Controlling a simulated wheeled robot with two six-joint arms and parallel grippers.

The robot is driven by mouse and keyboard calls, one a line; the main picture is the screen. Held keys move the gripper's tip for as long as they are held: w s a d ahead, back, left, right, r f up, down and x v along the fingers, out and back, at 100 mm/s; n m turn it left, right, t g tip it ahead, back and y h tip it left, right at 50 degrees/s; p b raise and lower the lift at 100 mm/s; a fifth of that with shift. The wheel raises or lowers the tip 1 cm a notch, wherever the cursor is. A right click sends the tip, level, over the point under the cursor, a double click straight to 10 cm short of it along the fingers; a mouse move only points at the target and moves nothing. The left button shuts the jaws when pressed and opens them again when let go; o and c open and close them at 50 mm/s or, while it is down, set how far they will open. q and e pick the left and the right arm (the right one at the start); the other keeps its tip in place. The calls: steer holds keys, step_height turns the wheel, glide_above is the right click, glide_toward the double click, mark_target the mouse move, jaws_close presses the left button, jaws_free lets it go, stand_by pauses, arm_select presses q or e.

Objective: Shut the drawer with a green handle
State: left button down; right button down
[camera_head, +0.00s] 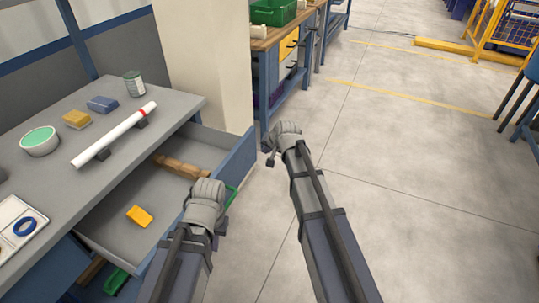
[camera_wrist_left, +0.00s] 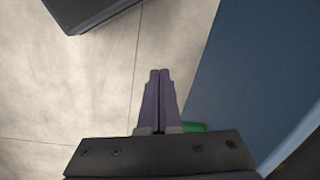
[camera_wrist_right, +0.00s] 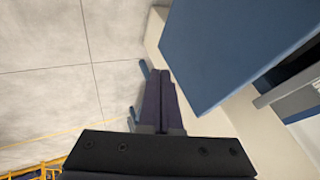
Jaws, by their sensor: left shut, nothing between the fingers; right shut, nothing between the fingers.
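The drawer (camera_head: 115,225) under the grey workbench is pulled out. Its blue front (camera_head: 238,165) faces the aisle, and its green handle (camera_head: 231,195) shows partly behind my left wrist. My left gripper (camera_head: 221,226) is shut and empty, just outside the drawer front near the handle. In the left wrist view the blue front (camera_wrist_left: 250,75) is right of the fingers (camera_wrist_left: 160,75), and a bit of green handle (camera_wrist_left: 195,127) shows beside them. My right gripper (camera_head: 270,159) is shut and empty, beyond the drawer's far front corner. The right wrist view shows a blue panel (camera_wrist_right: 235,50) close to its fingers (camera_wrist_right: 163,75).
A brown object (camera_head: 181,166) and an orange block (camera_head: 140,215) lie in the drawer. The bench top holds a white tube (camera_head: 115,133), a can (camera_head: 134,84) and a bowl (camera_head: 40,141). A beige pillar (camera_head: 205,60) stands behind. The floor (camera_head: 400,150) at right is clear.

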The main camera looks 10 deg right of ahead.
mark_target(252, 151)
arm_select(q)
steer(key=shift+f, duration=0.35)
arm_select(e)
steer(key=shift+w+a+f, duration=0.2)
steer(key=shift+w+a, duration=0.55)
steer(key=shift+a, duration=0.1)
steer(key=shift+w+a+f, duration=0.15)
steer(key=shift+w+a, duration=0.55)
steer(key=shift+a, duration=0.15)
steer(key=w+a, duration=0.7)
steer(key=a, duration=0.2)
steer(key=w+a, duration=0.6)
steer(key=a, duration=0.4)
steer(key=shift+w, duration=0.4)
steer(key=shift+s+d, duration=0.1)
